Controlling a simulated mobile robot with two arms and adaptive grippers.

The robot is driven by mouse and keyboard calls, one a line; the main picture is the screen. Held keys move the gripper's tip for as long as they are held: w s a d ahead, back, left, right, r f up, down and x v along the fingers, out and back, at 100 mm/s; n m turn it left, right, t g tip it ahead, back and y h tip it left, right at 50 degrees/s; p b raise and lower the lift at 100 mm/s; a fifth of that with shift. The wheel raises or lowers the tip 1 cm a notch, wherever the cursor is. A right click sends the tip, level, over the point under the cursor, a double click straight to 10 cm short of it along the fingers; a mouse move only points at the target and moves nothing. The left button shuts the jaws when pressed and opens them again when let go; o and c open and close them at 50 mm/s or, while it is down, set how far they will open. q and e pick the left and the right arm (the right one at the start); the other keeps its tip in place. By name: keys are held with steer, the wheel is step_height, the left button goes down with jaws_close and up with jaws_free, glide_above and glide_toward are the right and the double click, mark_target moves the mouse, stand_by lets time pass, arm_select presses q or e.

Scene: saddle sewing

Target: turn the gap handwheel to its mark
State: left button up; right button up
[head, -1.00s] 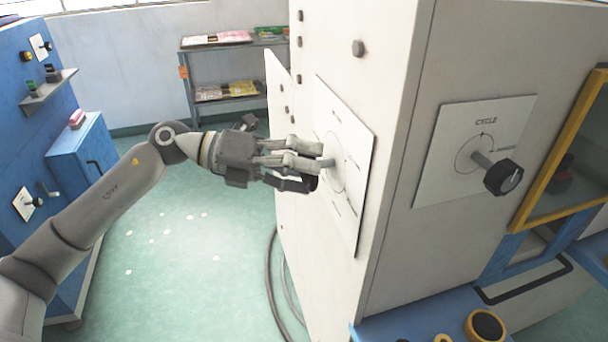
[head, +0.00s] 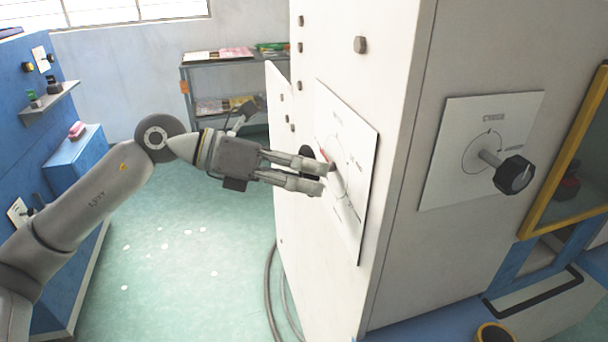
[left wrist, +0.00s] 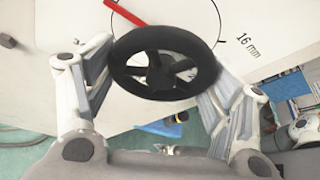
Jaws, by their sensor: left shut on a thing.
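The black spoked handwheel (left wrist: 160,72) fills the middle of the left wrist view, in front of a white dial plate (left wrist: 190,14). In the head view that plate (head: 347,222) is on the left side of the machine. My left gripper (head: 322,177) is shut on the handwheel, with a finger at each side of its rim. A red bar (left wrist: 127,13) sticks out behind the wheel at upper left in the wrist view. A "16 mm" label (left wrist: 248,45) is on the plate to the right. The fingers hide part of the dial. My right gripper is not in view.
A second plate marked CYCLE (head: 455,175) with a black knob (head: 514,175) is on the adjoining machine face. A hose (head: 270,290) lies by the machine's base. A shelf rack (head: 222,80) stands behind. The green floor left of the machine is open.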

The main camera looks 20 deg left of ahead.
arm_select(q)
steer(key=shift+f, duration=0.1)
steer(key=o, duration=1)
steer(key=shift+o, duration=0.2)
steer(key=v, duration=1.2)
